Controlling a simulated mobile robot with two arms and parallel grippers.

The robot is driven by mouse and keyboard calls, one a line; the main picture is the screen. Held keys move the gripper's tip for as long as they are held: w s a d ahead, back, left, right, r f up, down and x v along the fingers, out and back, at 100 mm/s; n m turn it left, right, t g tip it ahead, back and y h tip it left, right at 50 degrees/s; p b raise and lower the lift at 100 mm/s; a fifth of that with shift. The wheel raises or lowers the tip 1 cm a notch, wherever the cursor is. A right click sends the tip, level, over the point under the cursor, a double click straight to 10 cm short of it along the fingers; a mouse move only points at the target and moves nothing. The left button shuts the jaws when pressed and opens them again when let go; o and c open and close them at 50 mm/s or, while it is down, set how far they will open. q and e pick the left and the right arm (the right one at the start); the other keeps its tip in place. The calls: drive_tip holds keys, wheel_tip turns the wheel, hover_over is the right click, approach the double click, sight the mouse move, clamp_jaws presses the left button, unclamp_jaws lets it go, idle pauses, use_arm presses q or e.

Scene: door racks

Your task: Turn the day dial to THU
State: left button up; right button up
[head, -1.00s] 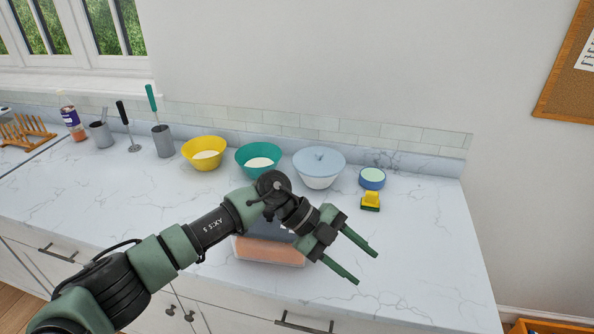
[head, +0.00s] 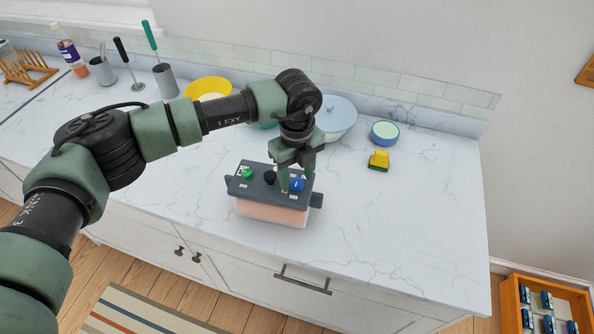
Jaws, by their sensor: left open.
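A clear box with an orange-pink inside and a dark grey lid (head: 258,191) stands near the counter's front edge. On its lid are a green knob (head: 247,174), a black knob (head: 269,178) and a blue dial (head: 297,185) with a white mark. The small white labels on the lid are too small to read. My left gripper (head: 295,177) points down over the right part of the lid, open, with its fingers close to the blue dial. I cannot tell whether they touch it. My right gripper is not in view.
The counter (head: 420,225) to the right is clear. An orange crate (head: 513,300) stands on the floor.

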use_arm(q)
drive_tip(key=shift+f, duration=0.4)
drive_tip(key=c, duration=0.3)
clamp_jaws()
drive_tip(key=shift+f+m+b, duration=0.1)
drive_tip(key=shift+m+b, duration=0.2)
drive_tip(key=shift+b, duration=0.25)
drive_tip(key=m+b, duration=1)
drive_tip(key=b, duration=0.4)
drive_tip(key=shift+f+m, duration=0.1)
drive_tip(key=shift+m, duration=0.3)
drive_tip(key=m+b, duration=0.3)
drive_tip(key=m, duration=0.1)
drive_tip(key=shift+b, duration=0.35)
drive_tip(key=m+b, duration=0.1)
drive_tip(key=m, duration=0.4)
drive_tip(key=m+b, duration=0.1)
drive_tip(key=shift+r+m, duration=0.2)
drive_tip(key=shift+m, duration=0.2)
drive_tip(key=m, duration=0.3)
drive_tip(key=shift+m+b, duration=0.3)
drive_tip(key=shift+w+m, duration=0.1)
drive_tip(key=shift+m, duration=1.8)
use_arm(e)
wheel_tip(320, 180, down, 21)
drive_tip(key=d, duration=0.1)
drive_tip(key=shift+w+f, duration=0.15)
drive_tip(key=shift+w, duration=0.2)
